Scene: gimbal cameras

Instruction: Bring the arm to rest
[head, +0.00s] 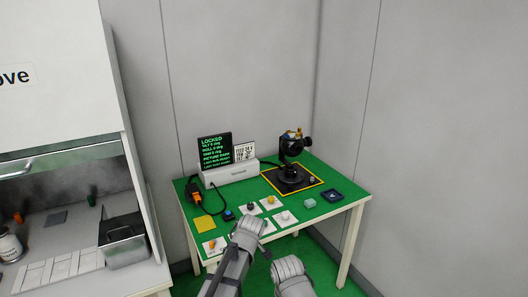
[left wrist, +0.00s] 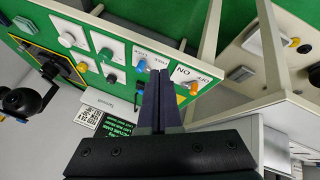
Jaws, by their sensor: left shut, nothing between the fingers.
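My left gripper (head: 250,227) is over the front of the green-topped table (head: 318,209), above the control plates. In the left wrist view its two dark fingers (left wrist: 160,98) are together with nothing between them. My right gripper (head: 290,268) is low in the head view, off the table's front edge; its fingers cannot be made out. The black gimbal camera (head: 293,147) stands upright on a yellow-edged black pad (head: 292,180) at the back right. The screen (head: 215,150) reads LOCKED in green.
White plates carry an orange switch (left wrist: 194,89), a white knob (left wrist: 67,40) and a green knob (left wrist: 105,53). A yellow square (head: 205,224) and a black-and-orange device (head: 194,193) lie at left. A cabinet bench with a metal box (head: 124,244) stands further left. Walls close the back and right.

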